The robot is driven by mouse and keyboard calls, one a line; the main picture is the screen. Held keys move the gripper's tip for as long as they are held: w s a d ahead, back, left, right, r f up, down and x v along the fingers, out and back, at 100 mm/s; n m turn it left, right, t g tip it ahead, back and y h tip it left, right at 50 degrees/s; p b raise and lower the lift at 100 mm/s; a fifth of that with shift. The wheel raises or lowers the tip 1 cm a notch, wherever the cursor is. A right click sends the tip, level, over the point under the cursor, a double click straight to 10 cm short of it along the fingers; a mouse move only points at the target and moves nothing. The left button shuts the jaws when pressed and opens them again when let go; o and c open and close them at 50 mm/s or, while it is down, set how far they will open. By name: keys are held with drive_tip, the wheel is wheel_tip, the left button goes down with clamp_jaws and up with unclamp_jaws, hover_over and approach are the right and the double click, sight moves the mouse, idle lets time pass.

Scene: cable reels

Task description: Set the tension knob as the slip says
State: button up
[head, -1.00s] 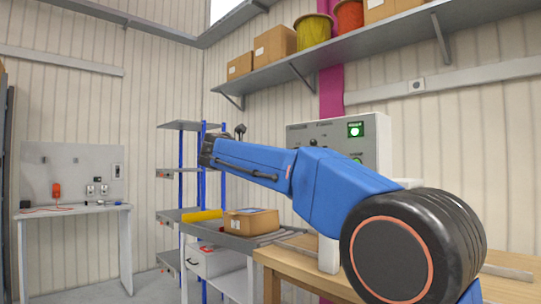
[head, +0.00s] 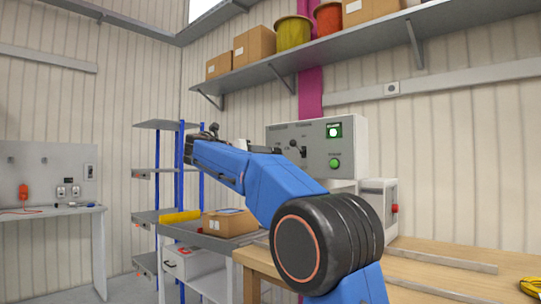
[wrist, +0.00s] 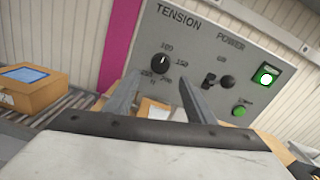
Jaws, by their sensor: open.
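The tension knob (wrist: 160,63) is a black dial under the word TENSION on the grey control panel (wrist: 212,62) in the wrist view. Its white mark points roughly up, toward what looks like 100; other numbers lie around it, the lower ones blurred. My gripper (wrist: 160,80) is open, its two grey fingers spread below the knob in the picture, with nothing visibly held. A small pale paper-like patch (wrist: 153,108) shows between the fingers; I cannot tell if it is the slip. In the head view, my arm covers part of the control panel (head: 350,135).
Right of the knob are a black POWER switch (wrist: 220,81), a lit green lamp (wrist: 266,75) and a green button (wrist: 241,110). A cardboard box (head: 228,222) sits on a roller stand to the left. The wooden bench (head: 440,268) has bare room at right.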

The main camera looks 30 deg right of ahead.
sight(276, 153)
drive_tip(key=x, duration=0.8)
drive_tip(key=shift+c, duration=0.3)
drive_tip(key=c, duration=1)
